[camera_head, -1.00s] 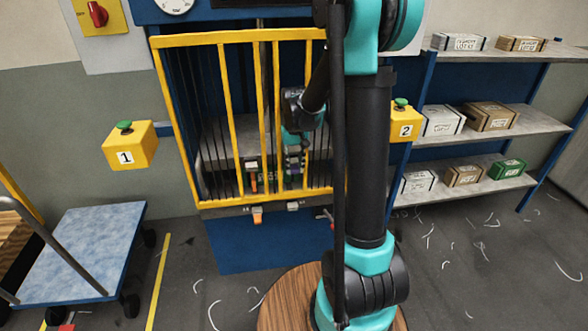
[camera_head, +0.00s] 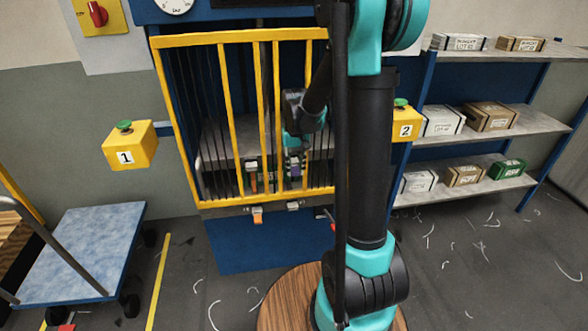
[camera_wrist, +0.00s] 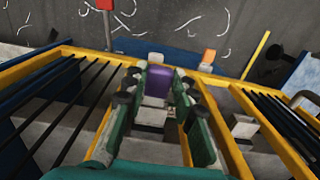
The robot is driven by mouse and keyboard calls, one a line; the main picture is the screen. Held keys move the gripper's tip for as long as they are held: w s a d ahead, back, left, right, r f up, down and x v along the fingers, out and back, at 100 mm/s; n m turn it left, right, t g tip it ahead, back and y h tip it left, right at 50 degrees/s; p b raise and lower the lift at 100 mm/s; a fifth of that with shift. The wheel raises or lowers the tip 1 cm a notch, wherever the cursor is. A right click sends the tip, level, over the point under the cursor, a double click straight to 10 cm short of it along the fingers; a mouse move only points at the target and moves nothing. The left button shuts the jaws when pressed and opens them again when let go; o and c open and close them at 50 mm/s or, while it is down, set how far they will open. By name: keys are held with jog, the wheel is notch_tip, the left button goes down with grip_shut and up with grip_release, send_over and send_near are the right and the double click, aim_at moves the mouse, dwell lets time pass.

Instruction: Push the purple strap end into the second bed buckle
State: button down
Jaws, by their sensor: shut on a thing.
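The purple strap end (camera_wrist: 158,82) is between the two green fingers of my gripper (camera_wrist: 159,78) in the wrist view. My gripper is shut on it. A pale grey block (camera_wrist: 150,116) lies on the near side of the purple piece, and a small pale buckle-like block (camera_wrist: 155,58) shows just beyond it. I cannot tell whether the purple end touches either one. In the head view, the purple end (camera_head: 294,167) shows small below my gripper (camera_head: 294,158), behind the yellow bars. A pale buckle (camera_head: 293,206) sits on the front ledge below. The bed buckles are too small to tell apart.
The yellow barred frame (camera_head: 229,120) closely surrounds the working space. An orange tab (camera_head: 257,215) hangs at the front ledge; another pale block (camera_wrist: 243,127) stands beside the fingers. Yellow box 1 (camera_head: 130,150) and box 2 (camera_head: 404,124) flank the frame.

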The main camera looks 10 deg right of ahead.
aim_at(298, 174)
jog(key=shift+s, duration=0.1)
jog(key=shift+s+r, duration=0.1)
jog(key=shift+s, duration=1.8)
